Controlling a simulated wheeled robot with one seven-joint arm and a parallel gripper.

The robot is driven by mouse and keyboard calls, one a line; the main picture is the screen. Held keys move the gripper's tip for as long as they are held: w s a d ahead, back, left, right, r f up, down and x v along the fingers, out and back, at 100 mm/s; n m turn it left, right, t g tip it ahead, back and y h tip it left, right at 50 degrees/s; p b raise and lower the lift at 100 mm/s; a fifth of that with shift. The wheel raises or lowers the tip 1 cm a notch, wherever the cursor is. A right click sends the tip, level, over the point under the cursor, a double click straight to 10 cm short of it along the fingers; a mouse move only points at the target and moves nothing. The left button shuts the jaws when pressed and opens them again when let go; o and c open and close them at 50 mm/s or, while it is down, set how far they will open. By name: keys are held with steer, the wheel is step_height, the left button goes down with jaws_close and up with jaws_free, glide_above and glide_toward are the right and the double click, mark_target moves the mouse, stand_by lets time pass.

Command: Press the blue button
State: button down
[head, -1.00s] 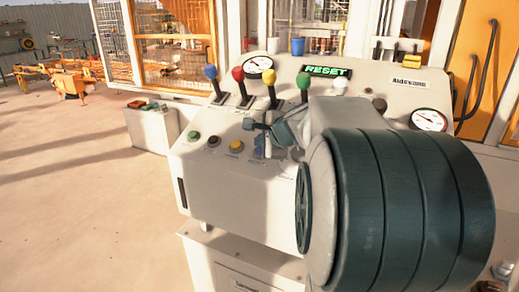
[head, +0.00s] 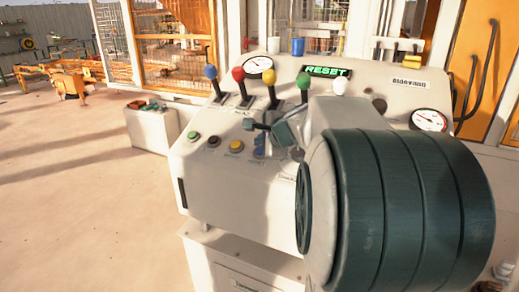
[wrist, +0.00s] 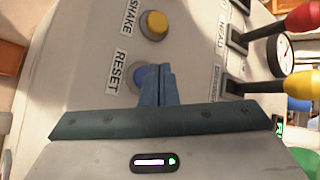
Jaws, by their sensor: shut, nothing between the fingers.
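The blue button (wrist: 140,78) is on the sloped panel beside the RESET label in the wrist view. My finger pair covers its right part. In the head view the blue button (head: 259,152) lies in shadow at the right of the button row, just below my gripper. My gripper (wrist: 154,68) is shut and empty, with its blue-grey fingertips together at the button's edge in the wrist view. It also shows in the head view (head: 248,124), in front of the panel. I cannot tell whether the fingertips touch the button.
A yellow button (wrist: 153,25) sits beside the SHAKE label. Green (head: 193,135) and dark (head: 214,142) buttons lie further left. Levers with blue (head: 211,72), red (head: 238,74), yellow (head: 268,76) and green (head: 303,81) knobs stand behind. My arm hides the panel's right side.

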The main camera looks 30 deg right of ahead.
stand_by(0.3)
steer(key=shift+w+d+f+b, duration=0.15)
steer(key=shift+f+b, duration=0.3)
steer(key=shift+b, duration=0.1)
steer(key=shift+w+d+f+b, duration=0.1)
steer(key=shift+d+f+b, duration=0.05)
steer(key=shift+f+b, duration=0.35)
stand_by(0.5)
steer(key=shift+r, duration=0.25)
steer(key=shift+s+a+r+p, duration=0.25)
steer(key=shift+a+r+p, duration=0.1)
steer(key=shift+r+p, duration=0.45)
steer(key=r+p, duration=0.1)
steer(key=s+a+r+p, duration=0.1)
steer(key=r+p, duration=0.1)
steer(key=a+r+p, duration=0.1)
steer(key=r+p, duration=0.1)
steer(key=shift+s+r, duration=0.15)
steer(key=shift+s, duration=0.1)
